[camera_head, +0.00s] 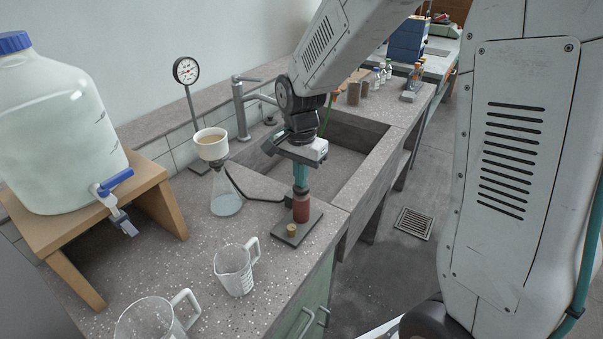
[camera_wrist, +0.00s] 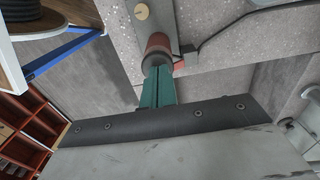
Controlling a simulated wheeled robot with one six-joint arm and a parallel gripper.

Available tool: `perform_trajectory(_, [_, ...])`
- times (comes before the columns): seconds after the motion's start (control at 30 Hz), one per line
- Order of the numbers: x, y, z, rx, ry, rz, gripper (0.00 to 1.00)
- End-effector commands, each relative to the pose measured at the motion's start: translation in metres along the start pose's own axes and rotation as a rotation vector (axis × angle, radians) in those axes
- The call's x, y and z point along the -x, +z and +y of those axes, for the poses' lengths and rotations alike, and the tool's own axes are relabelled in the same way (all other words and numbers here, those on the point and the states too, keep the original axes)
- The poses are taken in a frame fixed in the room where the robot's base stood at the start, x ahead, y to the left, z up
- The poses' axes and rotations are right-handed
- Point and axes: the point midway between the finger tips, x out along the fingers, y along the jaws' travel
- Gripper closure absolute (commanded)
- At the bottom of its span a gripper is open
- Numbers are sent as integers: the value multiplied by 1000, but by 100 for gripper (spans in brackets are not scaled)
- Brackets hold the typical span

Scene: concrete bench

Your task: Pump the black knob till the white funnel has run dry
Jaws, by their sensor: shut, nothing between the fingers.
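The white funnel (camera_head: 210,148) sits on a clear conical flask (camera_head: 226,200) and holds tan liquid. Some pale liquid shows in the flask. A red hand pump (camera_head: 301,210) stands upright on a dark base plate at the bench's front edge; it also shows in the wrist view (camera_wrist: 157,42). My gripper (camera_head: 301,187) points down with its teal fingers shut and empty, right over the pump's top. In the wrist view the fingertips (camera_wrist: 158,69) meet the dark top of the pump. The black knob is mostly hidden by the fingers, so I cannot tell how far it is down.
A black hose (camera_head: 258,198) runs from the flask to the pump. A brass-coloured knob (camera_head: 291,229) is on the base plate. Behind are a dial gauge (camera_head: 186,70), a tap (camera_head: 241,105) and a sink (camera_head: 345,150). Beakers (camera_head: 235,270) and a large jug (camera_head: 60,130) stand left.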

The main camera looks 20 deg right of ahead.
Motion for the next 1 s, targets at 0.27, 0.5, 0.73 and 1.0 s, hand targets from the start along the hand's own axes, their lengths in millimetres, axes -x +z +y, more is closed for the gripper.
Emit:
perform_trajectory(0.27, [31,-1,2,-3,0,0,100])
perform_trajectory(0.5, [90,-2,1,-4,-4,3,100])
perform_trajectory(0.73, [128,-2,1,-4,-3,2,100])
perform_trajectory(1.0, [141,-2,1,-4,-1,1,100])
